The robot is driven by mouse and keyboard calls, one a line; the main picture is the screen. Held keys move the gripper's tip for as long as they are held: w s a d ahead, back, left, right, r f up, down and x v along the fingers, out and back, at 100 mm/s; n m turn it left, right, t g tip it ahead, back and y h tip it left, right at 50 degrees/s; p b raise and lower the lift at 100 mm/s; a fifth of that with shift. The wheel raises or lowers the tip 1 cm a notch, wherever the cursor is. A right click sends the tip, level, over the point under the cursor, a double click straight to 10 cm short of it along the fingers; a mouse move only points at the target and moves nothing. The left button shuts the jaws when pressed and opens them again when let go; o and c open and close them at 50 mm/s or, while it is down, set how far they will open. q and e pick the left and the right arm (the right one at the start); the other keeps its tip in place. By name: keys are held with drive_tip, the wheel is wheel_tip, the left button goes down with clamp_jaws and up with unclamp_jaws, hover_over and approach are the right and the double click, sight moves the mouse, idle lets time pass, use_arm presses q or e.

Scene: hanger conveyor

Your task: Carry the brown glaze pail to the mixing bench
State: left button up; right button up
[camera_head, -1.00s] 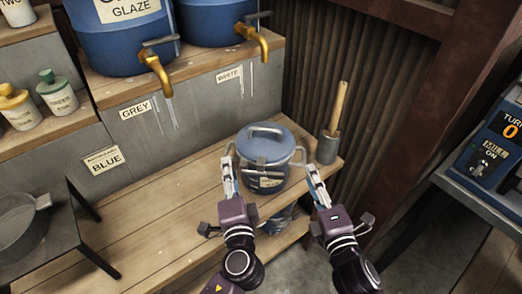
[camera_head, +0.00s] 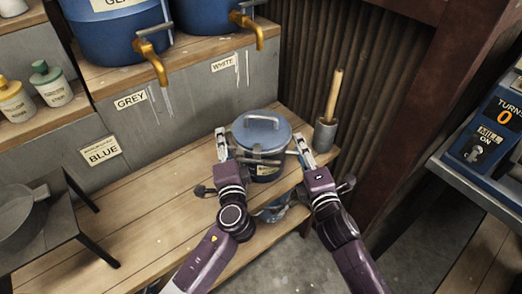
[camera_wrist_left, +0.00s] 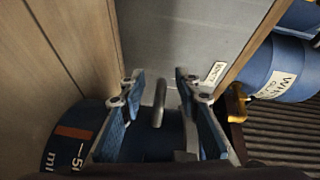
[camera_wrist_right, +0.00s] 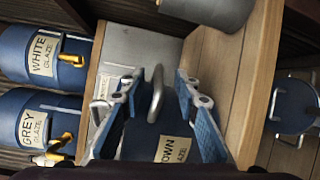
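The brown glaze pail (camera_head: 270,172) is a blue lidded pail with a grey lid handle, upright on the wooden shelf (camera_head: 150,190) near its front right end. Its partly hidden label reads "...OWN ...AZE" in the right wrist view (camera_wrist_right: 172,150). My left gripper (camera_head: 221,143) is at the pail's left side and my right gripper (camera_head: 303,148) at its right side. In each wrist view the fingers stand apart, with a grey handle bar between them and gaps beside it. Finger contact is not clear. The mixing bench cannot be identified for sure.
A grey pot with a wooden-handled tool (camera_head: 326,132) stands close right of the pail. Blue glaze drums with brass taps (camera_head: 155,62) stand on the step behind. A dark stand (camera_head: 75,215) with a pan is at left, a mill control box (camera_head: 485,135) at right. Another vessel (camera_head: 275,210) sits below.

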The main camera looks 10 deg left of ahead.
use_arm(q)
drive_tip(key=shift+w, duration=0.2)
use_arm(e)
drive_tip(key=shift+w+a, duration=0.1)
drive_tip(key=shift+w, duration=0.1)
use_arm(q)
clamp_jaws()
use_arm(e)
clamp_jaws()
use_arm(q)
drive_tip(key=shift+r, duration=0.25)
use_arm(e)
drive_tip(key=shift+r, duration=0.25)
